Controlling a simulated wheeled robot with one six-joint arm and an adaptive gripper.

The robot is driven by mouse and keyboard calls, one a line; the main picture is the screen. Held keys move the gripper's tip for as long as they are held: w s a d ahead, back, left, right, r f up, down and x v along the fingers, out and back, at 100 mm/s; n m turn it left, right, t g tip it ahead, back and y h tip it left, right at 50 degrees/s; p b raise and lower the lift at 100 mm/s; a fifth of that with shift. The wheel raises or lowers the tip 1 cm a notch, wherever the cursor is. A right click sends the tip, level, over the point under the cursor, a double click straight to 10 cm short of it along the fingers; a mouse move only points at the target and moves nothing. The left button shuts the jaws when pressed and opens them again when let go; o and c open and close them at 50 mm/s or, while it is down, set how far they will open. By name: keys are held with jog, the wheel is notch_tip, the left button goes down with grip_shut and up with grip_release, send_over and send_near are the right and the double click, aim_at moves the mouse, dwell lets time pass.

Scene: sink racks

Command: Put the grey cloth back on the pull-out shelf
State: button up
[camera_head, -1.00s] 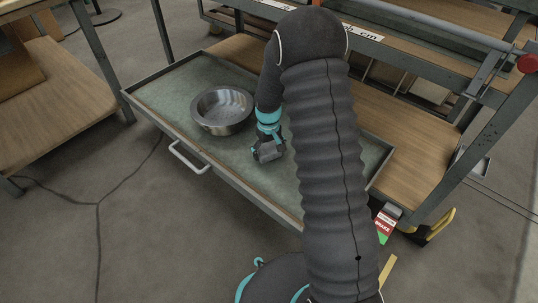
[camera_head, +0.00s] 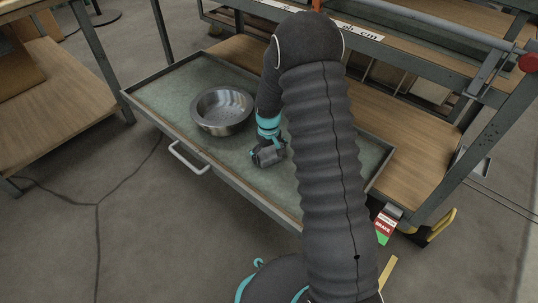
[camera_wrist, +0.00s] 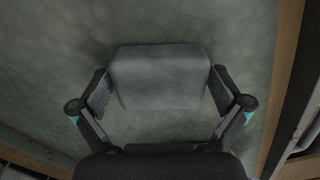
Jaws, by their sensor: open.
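The grey cloth (camera_wrist: 160,77) is a folded, rounded block in the wrist view, lying on the green-grey surface of the pull-out shelf (camera_wrist: 235,30). In the head view the cloth (camera_head: 269,157) shows small at my gripper's tip. My gripper (camera_wrist: 160,95) is open, with one finger on each side of the cloth; a narrow gap seems to show at the right finger, and contact at the left cannot be told. The shelf (camera_head: 165,90) is pulled out under the bench, with a grey rim and front handle.
A round steel bowl (camera_head: 222,110) stands on the shelf just left of my gripper. A wooden lower board (camera_head: 405,150) and the bench frame lie behind and right. The shelf's left end is clear.

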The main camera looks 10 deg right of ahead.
notch_tip(320, 180, up, 12)
jog(key=p, duration=0.2)
notch_tip(320, 180, up, 10)
jog(key=f+t, duration=0.1)
send_over(269, 153)
jog(key=s, duration=0.4)
jog(key=s+r+m+t, duration=0.1)
jog(key=s+r+t, duration=0.1)
jog(key=s+r, duration=0.5)
jog(key=s+r+m+t, duration=0.1)
jog(key=s+r, duration=0.6)
jog(key=s, duration=1.2)
jog(key=shift+s+r+m+t, duration=0.2)
jog(key=shift+r+m+t, duration=0.1)
jog(key=shift+t, duration=0.5)
jog(key=shift+c, duration=0.3)
